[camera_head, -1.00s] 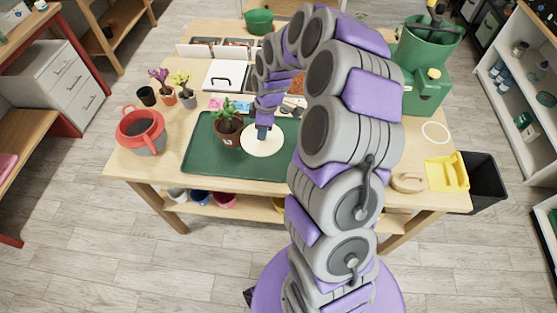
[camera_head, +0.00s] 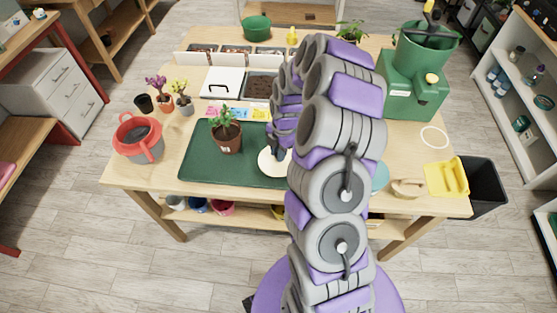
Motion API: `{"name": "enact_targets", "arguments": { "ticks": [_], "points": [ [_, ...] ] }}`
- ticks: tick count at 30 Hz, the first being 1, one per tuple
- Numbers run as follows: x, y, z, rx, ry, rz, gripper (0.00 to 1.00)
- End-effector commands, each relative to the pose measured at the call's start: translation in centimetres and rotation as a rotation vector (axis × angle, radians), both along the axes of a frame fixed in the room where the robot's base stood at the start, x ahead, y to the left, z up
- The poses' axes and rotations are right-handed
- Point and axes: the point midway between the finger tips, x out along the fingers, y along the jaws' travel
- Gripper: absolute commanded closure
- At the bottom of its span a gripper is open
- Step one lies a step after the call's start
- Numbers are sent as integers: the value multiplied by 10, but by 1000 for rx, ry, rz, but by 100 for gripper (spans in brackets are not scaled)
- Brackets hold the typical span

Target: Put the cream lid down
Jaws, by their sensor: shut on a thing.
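The cream lid (camera_head: 268,165) is a round, pale disc over the right part of the dark green mat (camera_head: 205,160) on the wooden table. My gripper (camera_head: 276,152) is shut on it from above. My arm hides the lid's right side. I cannot tell whether the lid touches the mat or hangs a little above it.
A potted plant (camera_head: 227,139) stands on the mat, left of the lid. A red-rimmed grey pot (camera_head: 139,139) is at the table's left. A teal thing (camera_head: 379,179), a tan round thing (camera_head: 407,187) and a yellow holder (camera_head: 446,178) are right of my arm.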

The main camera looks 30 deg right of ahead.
Motion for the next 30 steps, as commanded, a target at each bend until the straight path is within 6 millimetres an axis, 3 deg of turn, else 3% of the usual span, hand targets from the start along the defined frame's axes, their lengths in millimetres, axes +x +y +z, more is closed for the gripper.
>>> {"name": "enact_targets", "arguments": {
  "ticks": [10,20,21,28,30],
  "points": [
    [0,-1,-39,1,1,0,100],
    [0,-2,-42,0,-2,0,100],
    [0,-1,-42,0,-2,0,74],
    [0,0,-41,-2,-1,0,52],
    [0,0,-41,-2,-1,0,50]
  ]
}}
